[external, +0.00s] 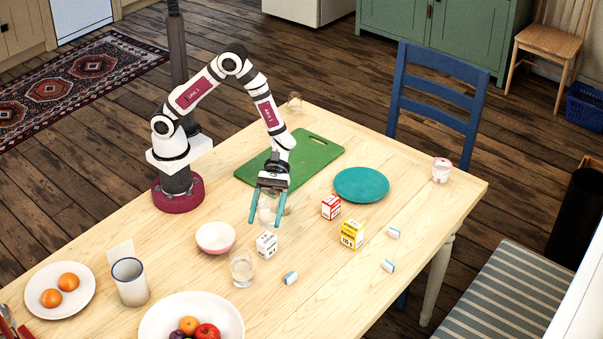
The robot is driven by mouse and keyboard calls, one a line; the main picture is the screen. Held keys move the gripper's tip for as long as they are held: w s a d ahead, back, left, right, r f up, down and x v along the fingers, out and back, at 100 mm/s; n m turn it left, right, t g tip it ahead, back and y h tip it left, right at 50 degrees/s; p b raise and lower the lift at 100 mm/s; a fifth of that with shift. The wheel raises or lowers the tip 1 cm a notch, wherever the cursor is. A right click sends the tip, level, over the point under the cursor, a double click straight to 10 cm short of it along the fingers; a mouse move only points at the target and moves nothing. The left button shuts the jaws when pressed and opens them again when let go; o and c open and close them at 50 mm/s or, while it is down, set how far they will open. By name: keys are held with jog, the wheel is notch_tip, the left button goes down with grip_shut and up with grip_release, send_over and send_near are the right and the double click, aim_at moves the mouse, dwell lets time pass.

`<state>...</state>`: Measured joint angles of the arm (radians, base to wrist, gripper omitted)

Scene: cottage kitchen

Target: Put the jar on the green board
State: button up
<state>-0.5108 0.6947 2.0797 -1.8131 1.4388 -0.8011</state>
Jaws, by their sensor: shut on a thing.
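A clear glass jar (266,214) is between the two teal fingers of my gripper (266,210), which points down over the table just in front of the green board. My gripper is shut on the jar; the fingers partly cover it. I cannot tell whether the jar touches the table or is slightly above it. The green board (312,152) lies flat behind my gripper, with a handle slot at its far right end. My arm covers a little of the board; its visible surface is clear.
A teal plate (361,184) lies right of the board. Near my gripper stand a pink bowl (216,237), a white box (266,245), a clear glass (242,268), a red box (331,207) and a yellow box (352,234). Another glass (294,102) stands at the table's far edge.

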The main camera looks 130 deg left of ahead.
notch_tip(320, 180, up, 18)
jog(key=w+a+n+t+y, duration=0.2)
jog(key=n+t+y, duration=0.3)
jog(key=n, duration=0.1)
jog(key=a+r+n+t+y, duration=0.2)
jog(key=a+r+n+y, duration=0.1)
jog(key=a, duration=0.2)
jog(key=s+a+f+n+y, duration=0.25)
jog(key=a+f, duration=0.35)
jog(key=a, duration=0.6)
jog(key=n+y, duration=0.4)
jog(key=y, duration=0.1)
send_over(298, 162)
notch_tip(298, 162, down, 25)
jog(key=shift+w+r, duration=0.1)
